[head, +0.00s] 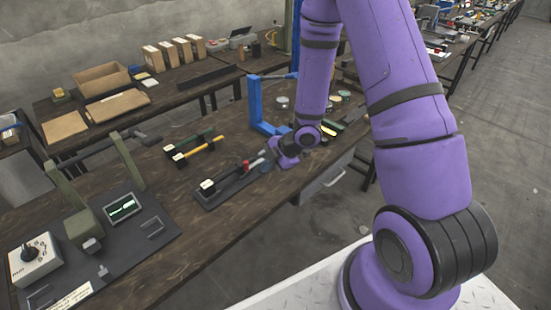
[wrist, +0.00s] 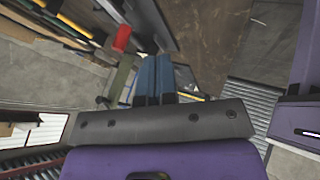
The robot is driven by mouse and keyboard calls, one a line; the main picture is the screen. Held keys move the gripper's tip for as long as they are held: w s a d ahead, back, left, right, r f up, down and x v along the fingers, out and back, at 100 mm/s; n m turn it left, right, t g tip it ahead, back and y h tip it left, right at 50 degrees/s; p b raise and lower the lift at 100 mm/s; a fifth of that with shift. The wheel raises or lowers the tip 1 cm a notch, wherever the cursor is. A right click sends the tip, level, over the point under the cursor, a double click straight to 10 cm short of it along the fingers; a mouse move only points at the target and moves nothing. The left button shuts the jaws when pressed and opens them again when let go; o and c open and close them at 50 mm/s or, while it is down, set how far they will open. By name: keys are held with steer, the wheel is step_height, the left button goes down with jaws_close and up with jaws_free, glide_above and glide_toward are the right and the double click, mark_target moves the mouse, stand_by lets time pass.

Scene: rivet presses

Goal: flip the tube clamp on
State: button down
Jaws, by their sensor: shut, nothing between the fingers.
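What looks like the tube clamp (head: 232,184) is a low dark fixture with a pale block at its left end and a red-tipped handle (head: 245,165) near its right end. It lies on the wooden bench. In the wrist view the red tip (wrist: 122,38) shows left of the fingers, above a greenish bar. My gripper (head: 264,154) is at the right end of this fixture, close to the red tip. In the wrist view its blue-grey fingers (wrist: 153,75) are together and empty. I cannot tell whether they touch the fixture.
A blue frame (head: 254,105) stands close behind my gripper. A green press (head: 85,228), a small screen (head: 122,207) and a knob box (head: 34,258) stand at left. Bare wood lies in front.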

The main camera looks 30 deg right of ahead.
steer(key=x, duration=0.3)
steer(key=w, duration=0.1)
steer(key=w+a, duration=0.1)
steer(key=w, duration=0.1)
steer(key=shift+w+a, duration=0.15)
steer(key=shift+w, duration=0.3)
